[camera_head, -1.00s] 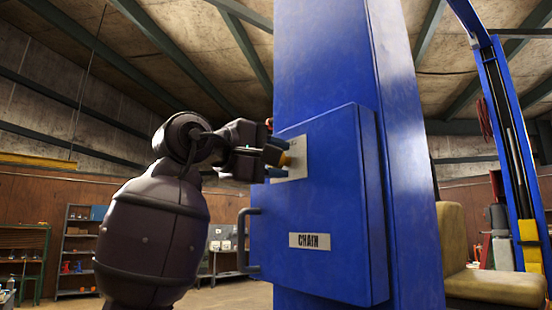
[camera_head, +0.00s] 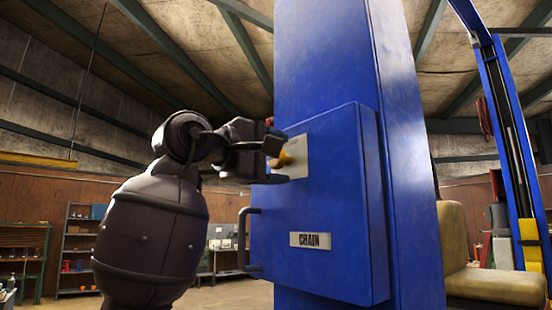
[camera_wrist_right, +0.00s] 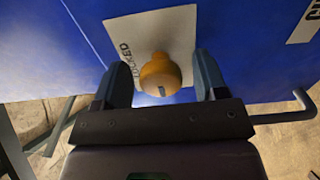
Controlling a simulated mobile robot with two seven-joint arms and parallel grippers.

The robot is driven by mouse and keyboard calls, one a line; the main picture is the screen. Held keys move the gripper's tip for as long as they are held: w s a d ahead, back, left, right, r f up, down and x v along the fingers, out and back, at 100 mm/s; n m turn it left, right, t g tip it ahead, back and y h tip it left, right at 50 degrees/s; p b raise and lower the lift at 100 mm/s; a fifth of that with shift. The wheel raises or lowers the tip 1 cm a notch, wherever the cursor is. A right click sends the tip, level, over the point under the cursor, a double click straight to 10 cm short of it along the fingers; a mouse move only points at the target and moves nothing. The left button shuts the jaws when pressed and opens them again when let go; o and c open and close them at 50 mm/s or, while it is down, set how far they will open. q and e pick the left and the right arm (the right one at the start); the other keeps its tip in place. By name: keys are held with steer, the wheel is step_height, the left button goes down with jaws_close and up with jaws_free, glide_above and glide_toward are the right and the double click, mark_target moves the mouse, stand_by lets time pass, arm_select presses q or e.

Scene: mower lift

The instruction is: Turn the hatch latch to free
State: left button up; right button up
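The hatch latch is a round yellow knob (camera_head: 284,159) on a pale plate (camera_head: 297,160) at the upper left of the blue hatch (camera_head: 325,205), which is shut. In the right wrist view the knob (camera_wrist_right: 160,75) has a small dark mark at its lower edge. The plate (camera_wrist_right: 180,35) bears partly covered lettering that looks like "LOCKED". My right gripper (camera_head: 276,158) is at the knob. In the right wrist view its fingers (camera_wrist_right: 163,82) are apart, one on each side of the knob, with a gap on both sides. My left gripper is not in view.
A bar handle (camera_head: 243,240) stands out from the hatch's left edge, below my right gripper. A "CHAIN" label (camera_head: 310,240) is on the hatch. The blue column (camera_head: 330,60) stands behind it. A tan seat (camera_head: 490,287) is at the right, and shelves (camera_head: 80,245) are far left.

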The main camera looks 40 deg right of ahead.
steer(key=w+a+b, duration=0.1)
steer(key=a, duration=0.9)
steer(key=shift+a+b, duration=0.35)
steer(key=shift+b, duration=0.05)
steer(key=shift+w, duration=0.1)
